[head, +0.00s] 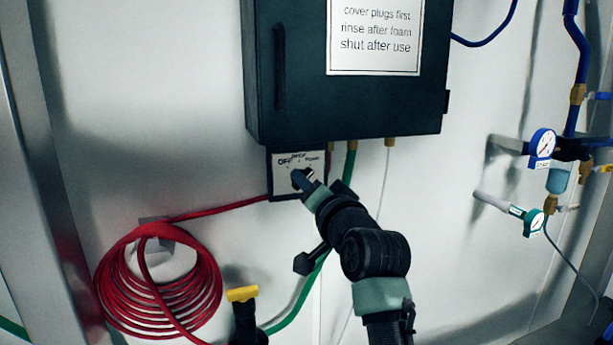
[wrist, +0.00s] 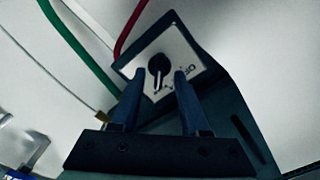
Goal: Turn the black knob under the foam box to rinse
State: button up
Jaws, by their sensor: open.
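The dark box (head: 345,100) hangs on the wall with a white printed sign on its door. Below its left end is a white plate (head: 285,162) with "OFF" at left and smaller words beside it, too small to read surely. In the wrist view the black knob (wrist: 158,65) sits on this plate, with a pale mark pointing down in that picture. My gripper (head: 306,183) is at the plate and partly covers the knob in the head view. In the wrist view my gripper (wrist: 157,80) is open, one finger on each side of the knob's lower part; contact cannot be told.
A coiled red hose (head: 158,285) hangs at the lower left. A green hose (head: 300,295) and a thin pale line run down from the box. A yellow-topped black handle (head: 242,294) is below. Gauges (head: 542,143) and blue pipes are at the right.

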jog(key=shift+w+a, duration=0.2)
jog(key=shift+w, duration=0.5)
grip_shut()
